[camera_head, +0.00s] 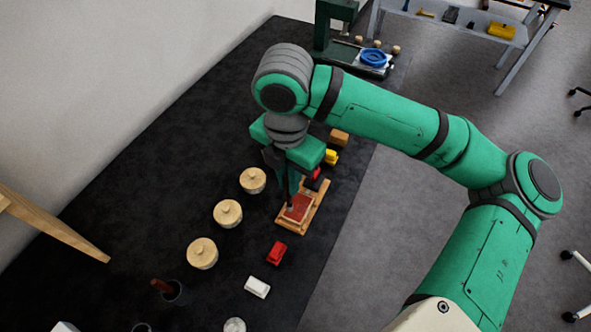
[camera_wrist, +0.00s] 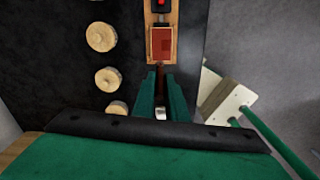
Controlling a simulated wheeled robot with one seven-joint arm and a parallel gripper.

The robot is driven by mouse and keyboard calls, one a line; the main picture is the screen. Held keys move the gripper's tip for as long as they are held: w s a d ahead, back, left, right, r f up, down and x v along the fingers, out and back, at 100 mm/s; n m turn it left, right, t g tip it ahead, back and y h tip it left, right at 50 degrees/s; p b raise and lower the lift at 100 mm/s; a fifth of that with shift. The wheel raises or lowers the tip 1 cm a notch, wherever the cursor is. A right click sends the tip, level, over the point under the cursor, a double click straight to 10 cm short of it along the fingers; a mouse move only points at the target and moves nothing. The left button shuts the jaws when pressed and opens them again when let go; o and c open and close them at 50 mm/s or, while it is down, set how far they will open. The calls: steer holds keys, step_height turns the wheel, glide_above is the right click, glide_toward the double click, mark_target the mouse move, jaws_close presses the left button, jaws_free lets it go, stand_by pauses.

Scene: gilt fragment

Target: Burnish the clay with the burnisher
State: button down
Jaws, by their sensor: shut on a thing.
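The clay is a flat red slab (camera_head: 299,207) on a wooden board (camera_head: 317,207) on the dark surface. The slab also shows in the wrist view (camera_wrist: 161,43), with a darker red patch on its right side. My gripper (camera_head: 292,188) points down over the near left part of the slab. In the wrist view my gripper (camera_wrist: 161,88) is shut on the burnisher (camera_wrist: 160,71), a thin dark reddish-brown stick reaching to the slab's near edge. The burnisher's tip is small, and I cannot tell whether it touches the clay.
Three round lidded wooden pots (camera_head: 228,213) stand in a row left of the board. A red block (camera_head: 276,252) and a white block (camera_head: 257,287) lie nearer. Yellow (camera_head: 331,157) and brown (camera_head: 339,138) blocks lie beyond. A dark cup (camera_head: 174,293) stands at front left.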

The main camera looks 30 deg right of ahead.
steer(key=shift+w+a+r, duration=0.1)
steer(key=shift+w+r, duration=0.1)
steer(key=shift+r, duration=1)
steer(key=shift+s+r, duration=0.3)
steer(key=shift+r, duration=0.4)
steer(key=shift+w, duration=0.1)
